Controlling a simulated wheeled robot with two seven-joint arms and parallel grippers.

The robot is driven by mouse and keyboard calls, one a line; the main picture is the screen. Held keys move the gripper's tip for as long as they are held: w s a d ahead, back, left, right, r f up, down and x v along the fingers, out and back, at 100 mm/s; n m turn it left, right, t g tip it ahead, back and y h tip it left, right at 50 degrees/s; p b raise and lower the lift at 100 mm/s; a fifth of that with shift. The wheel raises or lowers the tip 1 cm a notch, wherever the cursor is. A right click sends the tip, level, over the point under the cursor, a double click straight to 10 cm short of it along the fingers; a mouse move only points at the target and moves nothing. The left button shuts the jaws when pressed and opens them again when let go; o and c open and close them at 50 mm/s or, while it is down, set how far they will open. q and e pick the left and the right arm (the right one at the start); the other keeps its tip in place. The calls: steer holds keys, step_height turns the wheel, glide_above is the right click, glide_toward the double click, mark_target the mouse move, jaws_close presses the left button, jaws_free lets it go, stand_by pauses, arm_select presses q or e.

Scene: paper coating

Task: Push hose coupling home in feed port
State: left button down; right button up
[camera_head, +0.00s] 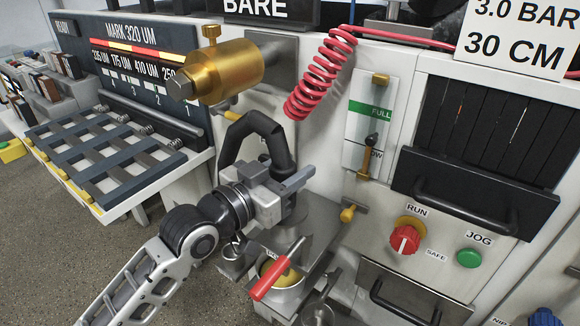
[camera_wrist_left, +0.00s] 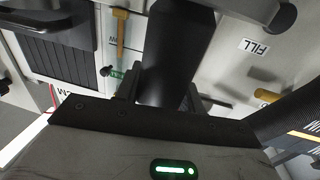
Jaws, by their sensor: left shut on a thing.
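A thick black hose (camera_head: 244,130) arches up and bends down into my left gripper (camera_head: 290,188) in the head view. That gripper is shut on the hose's lower end, in front of the white machine panel. In the left wrist view the hose (camera_wrist_left: 178,50) passes between the two dark fingers of my left gripper (camera_wrist_left: 163,95). The coupling's end and the feed port are hidden by the gripper and hose, so I cannot tell whether they touch. A FILL label (camera_wrist_left: 254,47) shows on the panel beside the hose. My right gripper is in neither view.
A brass cylinder (camera_head: 228,68) sticks out above the hose. A red coiled line (camera_head: 318,75) hangs to the right. A slotted rack (camera_head: 110,150) is at left; a red RUN knob (camera_head: 404,240) is at right.

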arm_select(q)
steer(key=shift+f, duration=0.15)
steer(key=c, duration=0.8)
jaws_free()
steer(key=shift+f, duration=0.15)
steer(key=b+v, duration=0.2)
steer(key=v, duration=1.4)
steer(key=shift+r, duration=0.25)
steer(key=s+a+f+n+y, duration=0.1)
steer(key=s+f+n+y, duration=0.1)
steer(key=f, duration=0.7)
steer(key=s+a+f+n+g+y, duration=0.1)
steer(key=s+f+y, duration=0.3)
steer(key=f, duration=0.6)
steer(key=s+a+f+n+g+y, duration=0.1)
steer(key=s+a+f+n+y, duration=0.1)
steer(key=f, duration=0.8)
steer(key=shift+s+n+y, duration=0.7)
steer(key=shift+y, duration=0.1)
